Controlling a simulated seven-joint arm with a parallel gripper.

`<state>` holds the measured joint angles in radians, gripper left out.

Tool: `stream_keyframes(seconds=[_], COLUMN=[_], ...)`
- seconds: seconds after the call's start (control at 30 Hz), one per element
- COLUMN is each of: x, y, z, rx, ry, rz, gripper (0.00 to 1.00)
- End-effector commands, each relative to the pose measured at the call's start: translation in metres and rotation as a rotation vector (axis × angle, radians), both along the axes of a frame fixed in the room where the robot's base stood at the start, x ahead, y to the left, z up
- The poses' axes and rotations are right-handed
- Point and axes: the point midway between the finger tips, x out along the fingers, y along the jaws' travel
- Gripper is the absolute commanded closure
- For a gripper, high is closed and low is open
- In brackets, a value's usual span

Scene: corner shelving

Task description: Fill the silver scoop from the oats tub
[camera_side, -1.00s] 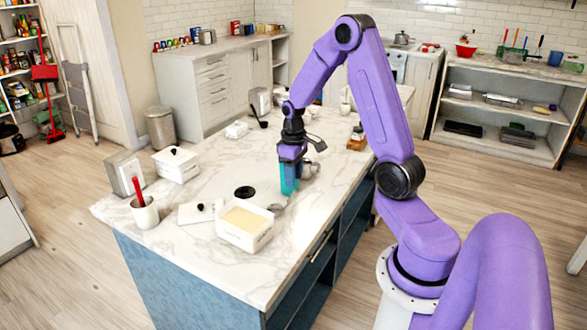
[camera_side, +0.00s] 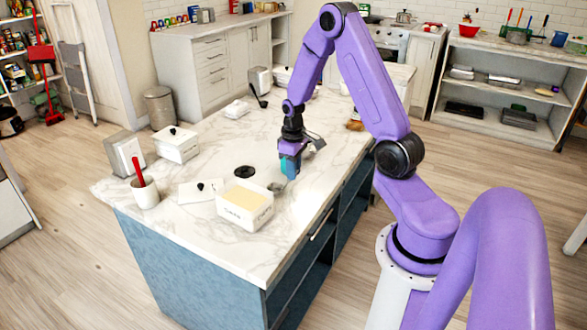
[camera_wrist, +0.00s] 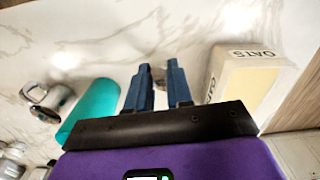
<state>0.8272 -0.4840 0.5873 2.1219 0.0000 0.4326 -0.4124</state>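The oats tub (camera_side: 245,209) is a white open box with pale oats, on the marble island. In the wrist view the tub (camera_wrist: 250,82), lettered OATS, stands right of the fingers. The silver scoop (camera_side: 276,187) lies on the counter just right of the tub. My gripper (camera_side: 290,177) is low over the counter, just right of the scoop. In the wrist view my gripper (camera_wrist: 160,68) points its two blue fingers, slightly apart, at the counter.
A teal cylinder (camera_wrist: 93,112) and a silver mug (camera_wrist: 46,96) stand left of the fingers. A white lid (camera_side: 200,190), a dark round piece (camera_side: 244,172), a closed white tub (camera_side: 176,144) and a crock with a red utensil (camera_side: 145,194) stand farther left.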

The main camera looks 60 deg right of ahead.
Motion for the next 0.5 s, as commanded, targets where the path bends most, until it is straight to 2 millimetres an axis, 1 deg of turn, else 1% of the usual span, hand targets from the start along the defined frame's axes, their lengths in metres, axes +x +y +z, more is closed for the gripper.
stream_keyframes(seconds=[0.23, 0.5], x=[0.001, 0.001], y=[0.000, 0.000], z=[0.003, 0.020], rx=[-0.001, -0.001], ry=[-0.002, -0.003], rz=[0.000, 0.000], gripper=[1.00, 1.00])
